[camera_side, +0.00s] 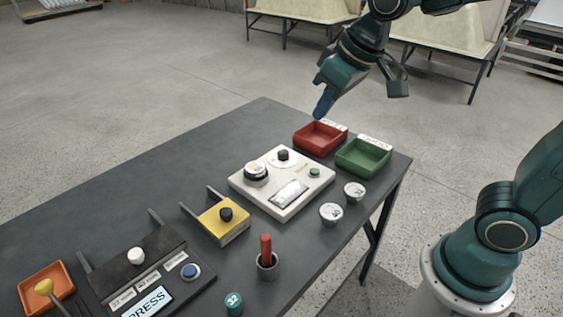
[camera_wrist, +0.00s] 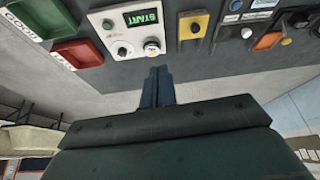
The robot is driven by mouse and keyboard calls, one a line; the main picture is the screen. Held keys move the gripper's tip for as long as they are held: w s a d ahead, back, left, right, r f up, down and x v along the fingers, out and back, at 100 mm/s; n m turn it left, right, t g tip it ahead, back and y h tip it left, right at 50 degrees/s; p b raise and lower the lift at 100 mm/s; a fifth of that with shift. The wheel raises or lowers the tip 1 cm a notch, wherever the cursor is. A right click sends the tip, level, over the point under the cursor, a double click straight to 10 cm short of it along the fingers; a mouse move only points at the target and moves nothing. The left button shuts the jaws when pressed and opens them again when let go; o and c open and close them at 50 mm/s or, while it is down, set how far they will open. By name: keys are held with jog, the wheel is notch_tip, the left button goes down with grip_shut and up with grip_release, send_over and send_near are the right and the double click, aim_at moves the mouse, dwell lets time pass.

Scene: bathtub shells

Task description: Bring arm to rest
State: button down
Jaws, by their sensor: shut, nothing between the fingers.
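My gripper (camera_side: 323,103) is shut and empty. In the side view it hangs above the far end of the dark table (camera_side: 150,183), over the red tray (camera_side: 320,138) and apart from it. In the wrist view my gripper's blue fingers (camera_wrist: 158,72) are together, with nothing between them. The red tray also shows in the wrist view (camera_wrist: 78,54), at the upper left beside the green tray (camera_wrist: 45,18).
A white device (camera_side: 300,200) with knobs and a display stands near the trays. A yellow box (camera_side: 222,220), a black panel (camera_side: 150,270), a cup with a red stick (camera_side: 267,262) and an orange tray (camera_side: 45,285) stand along the table. Two small round pieces (camera_side: 331,213) (camera_side: 354,191) lie near its edge.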

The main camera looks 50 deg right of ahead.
jog(key=s+d, duration=0.2)
jog(key=s, duration=0.5)
jog(key=s+d+m, duration=0.1)
jog(key=s+d, duration=0.1)
jog(key=s, duration=0.6)
jog(key=shift+d+f+t+h, duration=0.25)
jog(key=shift+f+t+h, duration=0.05)
jog(key=c, duration=2.1)
grip_release()
jog(key=shift+w, duration=0.1)
